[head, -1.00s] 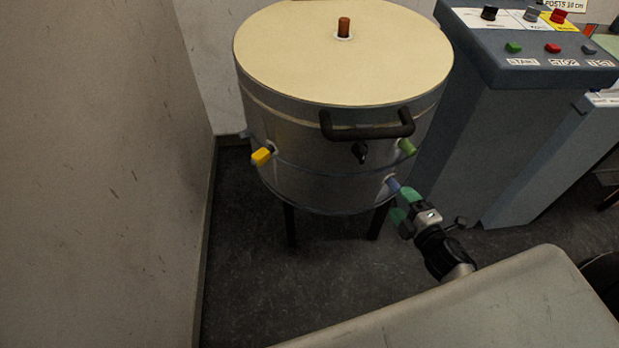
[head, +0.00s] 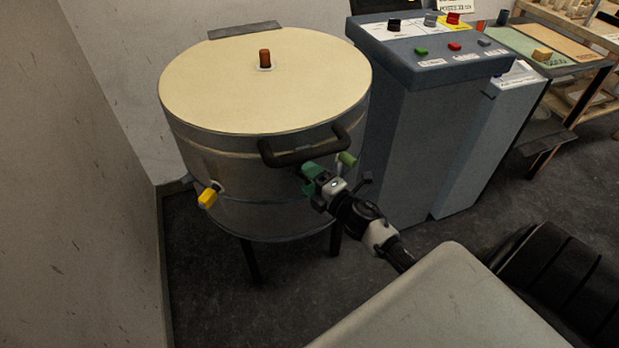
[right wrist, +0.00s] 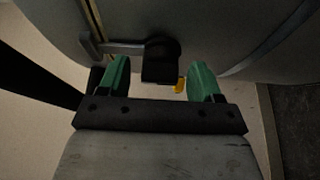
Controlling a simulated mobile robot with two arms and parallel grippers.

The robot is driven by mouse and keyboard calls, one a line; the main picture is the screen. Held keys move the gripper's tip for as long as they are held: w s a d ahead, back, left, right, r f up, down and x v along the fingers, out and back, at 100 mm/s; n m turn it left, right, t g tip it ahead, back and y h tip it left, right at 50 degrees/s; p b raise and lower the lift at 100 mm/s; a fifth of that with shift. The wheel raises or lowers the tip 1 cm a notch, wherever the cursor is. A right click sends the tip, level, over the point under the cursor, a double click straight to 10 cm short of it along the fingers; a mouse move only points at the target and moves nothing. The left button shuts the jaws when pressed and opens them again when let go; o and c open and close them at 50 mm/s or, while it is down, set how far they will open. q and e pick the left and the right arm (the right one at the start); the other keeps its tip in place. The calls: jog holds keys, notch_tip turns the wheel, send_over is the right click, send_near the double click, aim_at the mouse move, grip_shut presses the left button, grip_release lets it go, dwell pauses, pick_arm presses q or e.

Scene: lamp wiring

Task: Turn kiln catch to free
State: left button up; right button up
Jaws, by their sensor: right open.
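The kiln (head: 215,160) is a round grey drum with a cream lid (head: 225,85) and a black bar handle (head: 300,155) on its front. In the right wrist view the kiln catch (right wrist: 160,60) is a black knob with a grey bar running left from it. My right gripper (head: 309,177), with green fingers, is just below the handle and hides the catch in the head view. It is open (right wrist: 159,80), with the catch's dark body between and just beyond its fingertips; I cannot tell whether they touch. My left gripper is not in view.
A grey control console (head: 430,60) stands close on the right. A wall (head: 110,120) is close on the left. Open floor lies in front of the kiln.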

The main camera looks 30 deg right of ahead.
jog(key=shift+w, duration=0.25)
jog(key=c, duration=0.9)
